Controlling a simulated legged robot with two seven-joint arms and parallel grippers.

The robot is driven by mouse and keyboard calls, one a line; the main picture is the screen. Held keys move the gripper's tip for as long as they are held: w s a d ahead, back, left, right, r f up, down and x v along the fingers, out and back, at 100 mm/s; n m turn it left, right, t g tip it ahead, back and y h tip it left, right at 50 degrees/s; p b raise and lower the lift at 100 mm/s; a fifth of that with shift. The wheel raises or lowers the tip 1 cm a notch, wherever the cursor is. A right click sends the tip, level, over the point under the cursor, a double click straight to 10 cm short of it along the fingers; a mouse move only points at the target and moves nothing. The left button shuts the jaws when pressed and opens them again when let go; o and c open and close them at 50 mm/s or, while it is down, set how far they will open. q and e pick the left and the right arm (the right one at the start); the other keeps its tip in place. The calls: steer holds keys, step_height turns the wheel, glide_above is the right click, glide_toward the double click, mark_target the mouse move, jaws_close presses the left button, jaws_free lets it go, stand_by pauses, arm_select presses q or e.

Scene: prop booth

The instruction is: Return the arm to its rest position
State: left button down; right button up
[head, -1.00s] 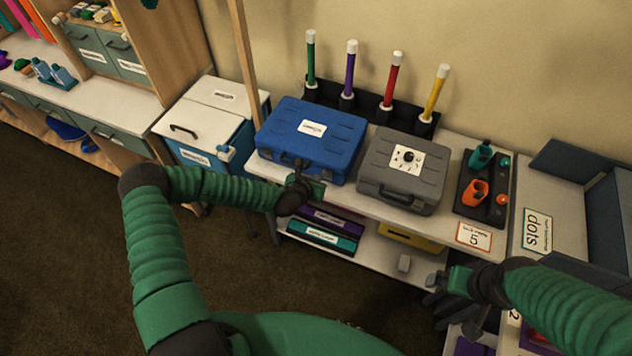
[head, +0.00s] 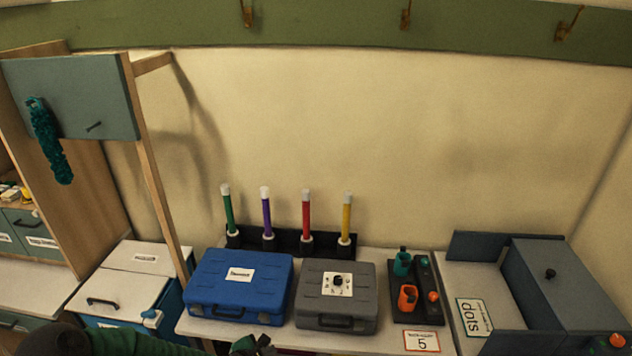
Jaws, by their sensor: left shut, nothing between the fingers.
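My left arm (head: 130,345) comes in along the bottom left edge, with its green sleeve only partly in view. My left gripper (head: 256,345) is at the bottom edge, in front of the lower right corner of the blue case (head: 240,287). It is shut and empty. Whether it touches the case or the table edge cannot be told. My right gripper is out of view.
A grey case (head: 337,296) stands beside the blue one on the white table. Behind them a black rack (head: 285,244) holds upright coloured tubes. A black tray (head: 418,290) holds small bottles. A white cooler (head: 122,290) stands left, a grey box (head: 565,280) right.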

arm_select(q)
steer(key=s+a+r+m+g+y+b, duration=0.1)
steer(key=s+a+r+m+g+b, duration=0.1)
steer(key=s+m, duration=0.8)
steer(key=s+a+r+m+g+y+b, duration=0.2)
steer(key=s+r+m+g+b, duration=0.1)
steer(key=s+m, duration=0.8)
step_height(320, 180, up, 2)
steer(key=m+b, duration=0.1)
steer(key=m, duration=0.2)
steer(key=shift+s, duration=0.3)
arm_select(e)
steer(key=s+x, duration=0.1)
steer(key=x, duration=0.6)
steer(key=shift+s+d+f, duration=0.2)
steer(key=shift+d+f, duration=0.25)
arm_select(q)
steer(key=shift+w+a, duration=0.15)
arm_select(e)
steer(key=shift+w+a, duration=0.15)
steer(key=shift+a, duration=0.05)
